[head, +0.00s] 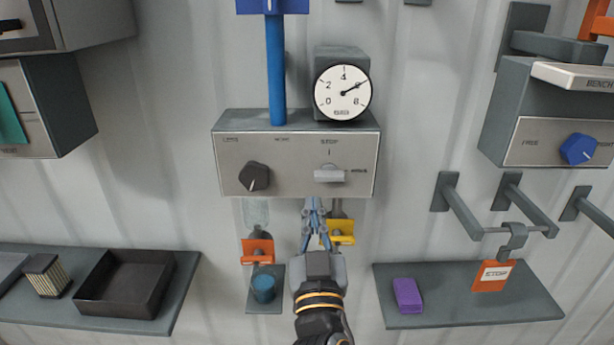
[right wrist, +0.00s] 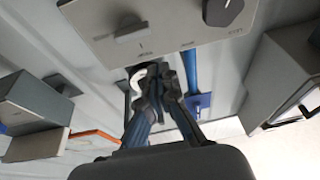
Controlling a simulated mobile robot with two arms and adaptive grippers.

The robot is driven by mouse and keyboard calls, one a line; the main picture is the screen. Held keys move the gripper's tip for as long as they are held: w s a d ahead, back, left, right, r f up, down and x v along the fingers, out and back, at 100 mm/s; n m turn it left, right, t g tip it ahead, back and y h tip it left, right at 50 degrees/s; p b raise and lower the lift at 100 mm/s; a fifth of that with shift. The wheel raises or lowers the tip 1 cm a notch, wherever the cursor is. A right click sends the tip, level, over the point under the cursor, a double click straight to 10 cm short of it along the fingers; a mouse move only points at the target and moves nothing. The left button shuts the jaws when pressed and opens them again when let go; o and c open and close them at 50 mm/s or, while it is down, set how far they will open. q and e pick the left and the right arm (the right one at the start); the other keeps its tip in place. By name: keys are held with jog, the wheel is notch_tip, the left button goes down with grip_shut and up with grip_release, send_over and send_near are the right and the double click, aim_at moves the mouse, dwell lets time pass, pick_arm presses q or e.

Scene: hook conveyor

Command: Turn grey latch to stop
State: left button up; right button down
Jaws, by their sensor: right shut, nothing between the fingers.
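The grey latch (head: 329,174) is on the right of the grey control panel (head: 290,180), under the word STOP and a short upright mark. Its bar lies about level, with another small label at its right. My right gripper (head: 313,203) is just below the panel, a little left of and below the latch, its fingers together and empty. In the right wrist view the latch (right wrist: 131,31) shows above and left of the fingertips (right wrist: 158,75). A gap to the latch seems to remain, though its depth is hard to judge. My left gripper is out of view.
A black knob (head: 254,176) is left on the panel, with a dial gauge (head: 343,92) and blue post (head: 276,75) above. Orange (head: 257,251) and yellow (head: 342,232) tabs hang below, near my right gripper. A blue cup (head: 263,288) stands lower. Shelves flank both sides.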

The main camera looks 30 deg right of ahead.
notch_tip(320, 180, up, 2)
jog(key=s+m+h, duration=0.1)
jog(key=s, duration=0.1)
notch_tip(320, 180, up, 4)
jog(key=b, duration=0.2)
send_over(329, 175)
jog(key=s+a, duration=0.1)
jog(key=a, duration=0.2)
jog(key=shift+s+d, duration=0.1)
jog(key=shift+d, duration=0.1)
notch_tip(329, 175, down, 3)
jog(key=shift+f, duration=0.15)
jog(key=shift+s+a+f, duration=0.1)
jog(key=shift+s+f, duration=0.05)
jog(key=shift+f, duration=0.45)
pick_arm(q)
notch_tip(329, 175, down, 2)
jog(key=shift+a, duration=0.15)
pick_arm(e)
jog(key=shift+f, duration=0.1)
pick_arm(q)
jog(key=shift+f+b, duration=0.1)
jog(key=shift+b, duration=0.2)
pick_arm(e)
jog(key=shift+w, duration=0.2)
